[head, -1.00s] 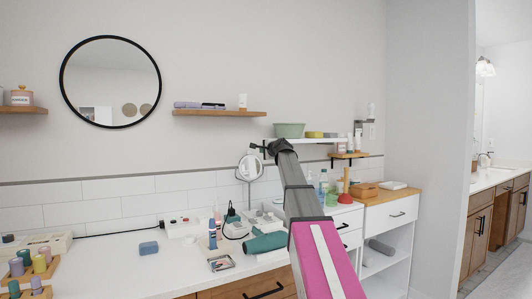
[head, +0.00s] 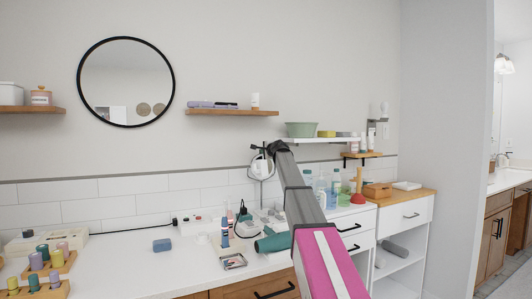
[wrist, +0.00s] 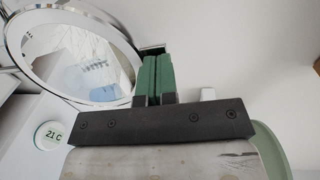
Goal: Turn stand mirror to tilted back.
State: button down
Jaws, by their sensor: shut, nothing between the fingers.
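The stand mirror (head: 262,166) is a small round mirror on a thin stand on the white counter, below and left of my arm's end in the head view. In the wrist view its round face and bright rim (wrist: 130,95) fill the upper left. My gripper (wrist: 157,56) has green fingers pressed together, with nothing between them. The fingertips are close beside the mirror's right rim; I cannot tell whether they touch it. In the head view my gripper (head: 258,150) is small and partly overlaps the mirror's top. The mirror's base is partly hidden by clutter.
A teal hair dryer (head: 272,242), bottles (head: 224,233) and a soap bar (head: 162,245) lie on the counter (head: 190,270). A shelf (head: 318,140) with a green bowl (head: 300,129) is on the wall behind my arm.

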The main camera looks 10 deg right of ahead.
jog(key=w+g, duration=0.1)
jog(key=w+g+h, duration=0.1)
jog(key=shift+w+a+r+g, duration=0.2)
jog(key=shift+w+a+g, duration=0.1)
jog(key=shift+a, duration=0.1)
jog(key=shift+w+a+f+g+h, duration=0.15)
jog(key=shift+w+g, duration=0.1)
jog(key=shift+g, duration=0.3)
jog(key=shift+w+a+f+g+h, duration=0.1)
jog(key=shift+w+f+g+h, duration=0.1)
jog(key=shift+g, duration=0.35)
jog(key=shift+r, duration=0.1)
